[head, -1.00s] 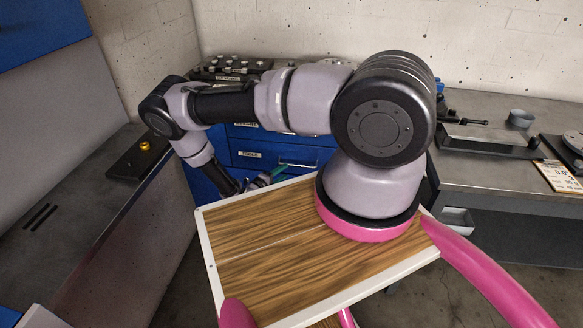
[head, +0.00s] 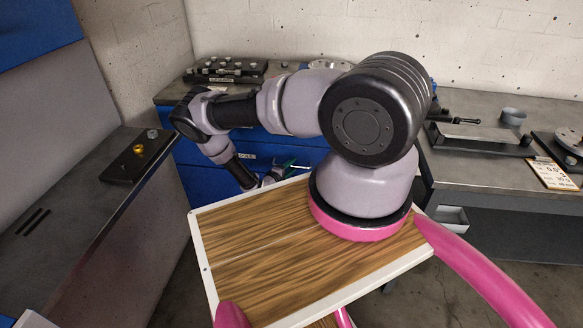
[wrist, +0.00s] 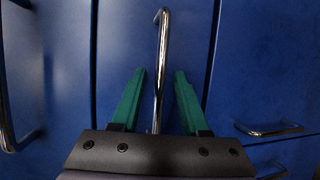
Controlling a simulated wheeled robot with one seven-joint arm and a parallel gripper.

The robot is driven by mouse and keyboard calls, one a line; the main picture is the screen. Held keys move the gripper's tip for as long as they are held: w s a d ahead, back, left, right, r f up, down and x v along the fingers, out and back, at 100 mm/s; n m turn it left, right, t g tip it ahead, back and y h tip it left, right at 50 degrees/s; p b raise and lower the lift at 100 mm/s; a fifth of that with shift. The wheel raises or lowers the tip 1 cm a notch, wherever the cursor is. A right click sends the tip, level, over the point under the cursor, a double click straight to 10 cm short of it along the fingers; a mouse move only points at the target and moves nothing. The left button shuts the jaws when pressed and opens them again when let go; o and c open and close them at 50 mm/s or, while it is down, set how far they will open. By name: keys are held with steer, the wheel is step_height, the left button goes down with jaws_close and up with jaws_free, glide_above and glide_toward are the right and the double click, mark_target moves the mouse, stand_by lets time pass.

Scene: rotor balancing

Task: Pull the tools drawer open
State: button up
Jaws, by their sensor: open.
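The blue drawer cabinet is in the head view behind my wooden-topped base. The tools drawer (head: 275,159) looks shut, its label partly covered by my arm. My gripper (head: 280,173) is low in front of this drawer, partly hidden. In the wrist view a blue drawer front (wrist: 125,40) fills the middle, with a silver bar handle (wrist: 162,28) running up the picture. My gripper (wrist: 160,74) is open, with one green finger on each side of the handle. Small gaps show between the fingers and the bar.
Other drawer handles show at the left (wrist: 8,110) and right (wrist: 270,129) in the wrist view. A grey workbench (head: 480,180) stands at the right, and a side bench (head: 85,195) at the left. Black fixtures sit on the cabinet top.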

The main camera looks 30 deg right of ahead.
jaws_close()
stand_by(1.4)
